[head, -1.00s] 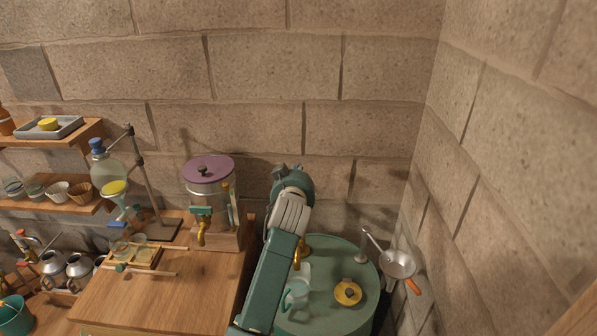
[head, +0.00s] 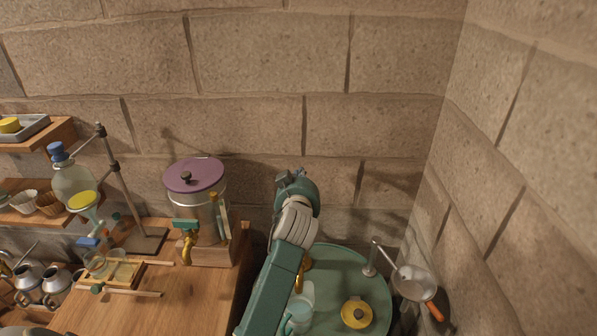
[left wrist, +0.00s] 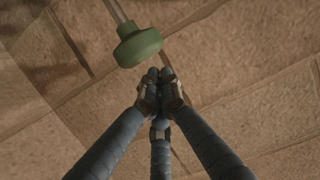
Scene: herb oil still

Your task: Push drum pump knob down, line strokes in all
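The green pump knob (left wrist: 138,45) sits on a pale rod in the left wrist view. The tips of my left gripper (left wrist: 158,78) are drawn together just below it in the picture, with nothing between them; whether they touch the knob cannot be told. In the head view, my left arm reaches up across the green drum (head: 345,275), with a dark part of the left gripper (head: 290,175) showing at its far end. The arm hides the knob and most of the pump there; a brass spout (head: 299,282) shows beside it. My right gripper is not in view.
A glass jug (head: 301,308) and a yellow-lidded pot (head: 356,313) stand on the drum. A pan (head: 413,284) with an orange handle is to its right. A purple-lidded still (head: 195,200) stands on the wooden counter (head: 195,295) at left. Stone walls close off the back and right.

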